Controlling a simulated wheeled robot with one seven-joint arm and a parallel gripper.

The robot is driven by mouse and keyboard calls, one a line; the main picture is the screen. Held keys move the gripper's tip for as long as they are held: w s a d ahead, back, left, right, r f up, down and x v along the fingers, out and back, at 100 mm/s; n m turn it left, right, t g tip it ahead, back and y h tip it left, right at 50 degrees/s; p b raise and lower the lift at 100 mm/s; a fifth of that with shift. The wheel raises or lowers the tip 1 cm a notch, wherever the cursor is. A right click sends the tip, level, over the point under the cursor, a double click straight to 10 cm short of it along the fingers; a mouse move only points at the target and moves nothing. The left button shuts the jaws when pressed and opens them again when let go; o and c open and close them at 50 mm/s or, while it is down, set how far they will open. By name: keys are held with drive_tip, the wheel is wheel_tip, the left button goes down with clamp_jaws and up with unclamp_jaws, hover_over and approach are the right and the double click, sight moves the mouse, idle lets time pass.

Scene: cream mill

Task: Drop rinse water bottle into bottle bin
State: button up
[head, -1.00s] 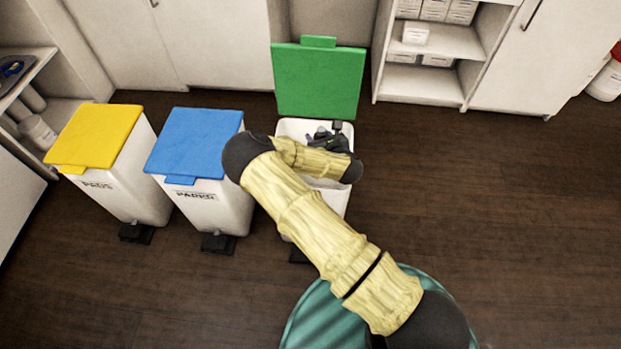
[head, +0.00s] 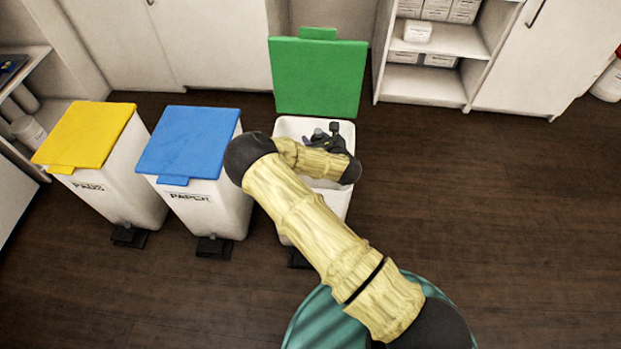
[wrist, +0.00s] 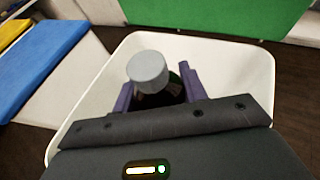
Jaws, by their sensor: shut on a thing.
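The bottle bin (head: 329,205) is white with its green lid (head: 317,78) standing open behind it. My gripper (head: 318,137) is over the open mouth of this bin. In the wrist view my gripper (wrist: 158,92) is shut on the rinse water bottle (wrist: 148,70), with its grey round cap facing the camera and purple fingers on both sides. The bottle's lower part is hidden behind the cap and my gripper. The bin's white rim (wrist: 262,72) surrounds the bottle in that view.
A white bin with a blue lid (head: 188,140) marked PAPER and one with a yellow lid (head: 88,133) marked PADS stand to the left, both closed. Cabinets and an open shelf (head: 430,85) line the back. The floor at right is clear.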

drive_tip(key=shift+s+a+f+b, duration=0.15)
drive_tip(key=shift+f+b, duration=0.55)
drive_tip(key=shift+f, duration=0.65)
drive_tip(key=o, duration=1.1)
drive_tip(key=shift+d, duration=0.2)
drive_tip(key=shift+s+r, duration=0.25)
drive_tip(key=shift+s, duration=0.1)
drive_tip(key=p+v, duration=0.4)
drive_tip(key=v, duration=1.2)
drive_tip(key=shift+s+d, duration=0.25)
drive_tip(key=shift+d, duration=0.1)
